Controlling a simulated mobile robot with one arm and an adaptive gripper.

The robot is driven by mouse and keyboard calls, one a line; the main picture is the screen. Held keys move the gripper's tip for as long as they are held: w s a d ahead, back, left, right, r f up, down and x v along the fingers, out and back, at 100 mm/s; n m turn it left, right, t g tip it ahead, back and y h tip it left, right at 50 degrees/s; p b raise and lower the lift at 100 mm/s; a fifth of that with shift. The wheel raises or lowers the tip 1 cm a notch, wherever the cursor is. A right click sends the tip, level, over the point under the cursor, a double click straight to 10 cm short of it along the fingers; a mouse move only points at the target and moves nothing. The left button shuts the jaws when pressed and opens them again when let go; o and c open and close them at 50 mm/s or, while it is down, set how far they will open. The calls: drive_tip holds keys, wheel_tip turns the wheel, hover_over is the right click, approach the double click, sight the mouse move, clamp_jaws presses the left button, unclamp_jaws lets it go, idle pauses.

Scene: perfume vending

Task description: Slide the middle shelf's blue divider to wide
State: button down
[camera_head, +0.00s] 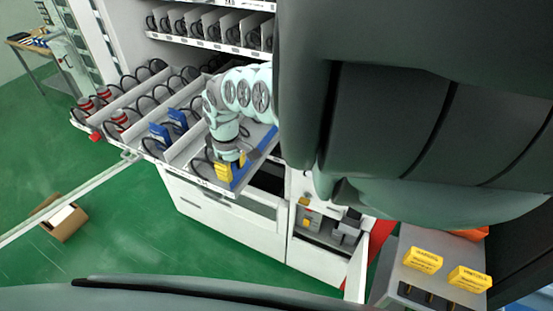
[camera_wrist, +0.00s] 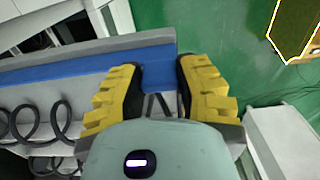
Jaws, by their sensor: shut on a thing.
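The blue divider (camera_head: 258,152) runs lengthwise along the right part of the pulled-out shelf (camera_head: 185,172). In the wrist view the blue divider (camera_wrist: 75,72) reaches from the left edge to between my yellow fingers. My gripper (camera_head: 230,168) is at the divider's front end, above the shelf's front edge. In the wrist view my gripper (camera_wrist: 160,80) has a finger on each side of the divider's end and is shut on it. The exact contact is partly hidden by the fingers.
Black coils (camera_wrist: 40,120) lie beside the divider. Blue packs (camera_head: 160,132) and red cans (camera_head: 120,118) stand in lanes to the left. An upper shelf (camera_head: 190,42) is behind. A cardboard box (camera_head: 62,222) lies on the green floor.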

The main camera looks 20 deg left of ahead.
drive_tip(key=shift+w+d+f, duration=0.1)
drive_tip(key=shift+w+d, duration=0.15)
drive_tip(key=shift+d, duration=0.15)
drive_tip(key=c, duration=0.6)
unclamp_jaws()
drive_tip(key=shift+a, duration=0.1)
drive_tip(key=shift+w+r, duration=0.1)
drive_tip(key=shift+r, duration=0.4)
wheel_tip(320, 180, up, 11)
